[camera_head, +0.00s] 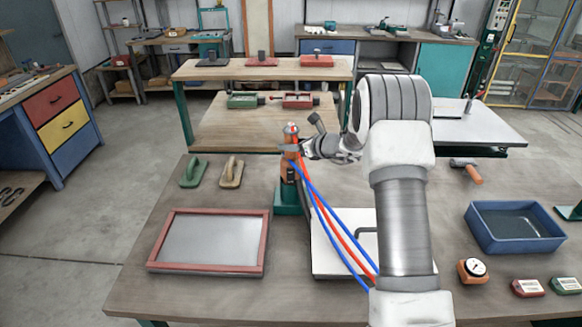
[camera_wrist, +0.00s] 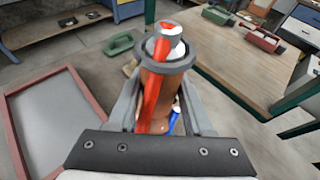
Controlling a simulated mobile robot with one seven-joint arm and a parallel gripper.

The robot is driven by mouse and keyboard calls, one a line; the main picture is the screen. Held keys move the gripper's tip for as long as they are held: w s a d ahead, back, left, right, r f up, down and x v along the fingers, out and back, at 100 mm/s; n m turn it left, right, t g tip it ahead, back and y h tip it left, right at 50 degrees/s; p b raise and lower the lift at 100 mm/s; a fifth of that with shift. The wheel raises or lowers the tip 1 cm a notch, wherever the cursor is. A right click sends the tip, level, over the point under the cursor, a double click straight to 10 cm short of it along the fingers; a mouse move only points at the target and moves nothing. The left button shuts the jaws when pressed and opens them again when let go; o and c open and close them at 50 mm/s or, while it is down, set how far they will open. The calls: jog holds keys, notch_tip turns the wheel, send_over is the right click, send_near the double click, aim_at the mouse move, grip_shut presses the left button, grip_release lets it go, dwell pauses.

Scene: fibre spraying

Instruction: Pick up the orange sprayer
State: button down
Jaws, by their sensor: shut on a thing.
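The orange sprayer (camera_head: 289,165) stands upright in a green holder (camera_head: 287,203) near the middle of the workbench. Red and blue hoses (camera_head: 330,220) run from it down to the right, past a white board. My gripper (camera_head: 294,147) comes in from the right and is shut around the sprayer's upper body. In the wrist view the sprayer (camera_wrist: 163,90) sits between the two fingers (camera_wrist: 160,105), with its grey collar and top toward the far side. Its lower part is hidden there by the gripper's dark plate.
On the workbench (camera_head: 140,285), a red-framed grey panel (camera_head: 210,241) lies at left, with green (camera_head: 193,171) and tan (camera_head: 231,172) hand floats behind it. A blue tray (camera_head: 513,226), a gauge (camera_head: 472,270) and an orange-handled tool (camera_head: 468,170) lie at right. Another table stands behind.

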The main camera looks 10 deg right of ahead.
aim_at(291, 123)
jog(key=shift+w+r, duration=0.1)
jog(key=shift+r, duration=0.6)
notch_tip(291, 123, up, 10)
jog(key=shift+r, duration=0.15)
jog(key=shift+r+p, duration=0.5)
jog(key=shift+p, duration=0.05)
notch_tip(291, 123, up, 15)
jog(key=p, duration=0.5)
jog(key=shift+f, duration=0.2)
